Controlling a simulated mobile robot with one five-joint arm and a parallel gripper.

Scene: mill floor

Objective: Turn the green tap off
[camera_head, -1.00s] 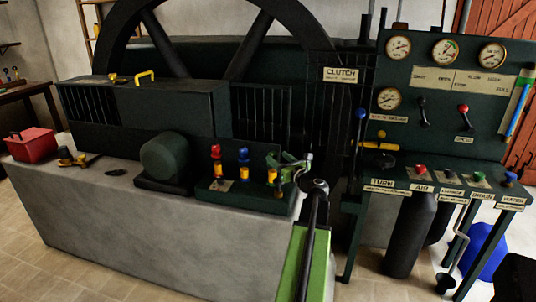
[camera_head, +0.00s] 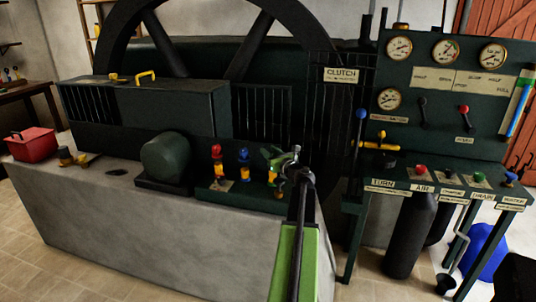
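Three taps stand in a row on a dark green base (camera_head: 235,197) on the concrete block: a red-topped tap (camera_head: 216,153), a blue-topped tap (camera_head: 243,157) and the green tap (camera_head: 272,154) at the right end. Each has a yellow lower part. My gripper (camera_head: 283,165) is at the green tap, overlapping its right side in the picture. It partly hides the tap. I cannot tell whether the fingers touch the tap, whether they are open or shut, or how the tap's handle is turned.
A dark rounded motor (camera_head: 166,158) stands left of the taps. A red box (camera_head: 31,143) sits at the block's left end. On the right are a gauge panel (camera_head: 440,85) and a labelled control desk (camera_head: 440,178). A barred guard (camera_head: 335,130) is behind the gripper.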

